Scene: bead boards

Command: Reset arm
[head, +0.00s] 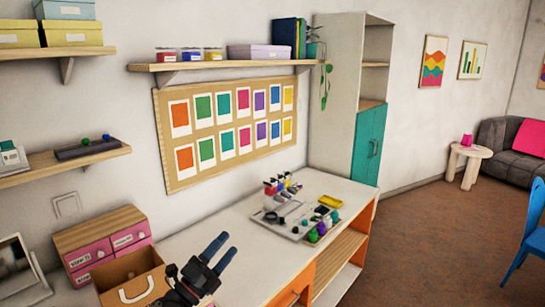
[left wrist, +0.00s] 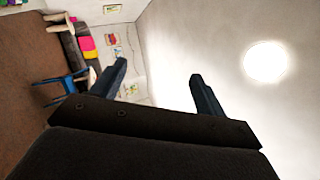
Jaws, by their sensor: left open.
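My left gripper (head: 220,250) is raised over the near part of the white worktop (head: 232,272), with its two dark blue fingers apart and nothing between them. In the left wrist view the same gripper (left wrist: 158,82) is open and empty, its fingers against the far wall and ceiling. The wrist camera looks out into the room, turned on its side. My right gripper is in neither view.
A wooden drawer box (head: 100,240) and an open wooden box (head: 130,278) stand left of my gripper. A grey tray (head: 283,225) with small bottles lies further along the worktop. A blue chair (head: 530,235) stands at right on open brown floor.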

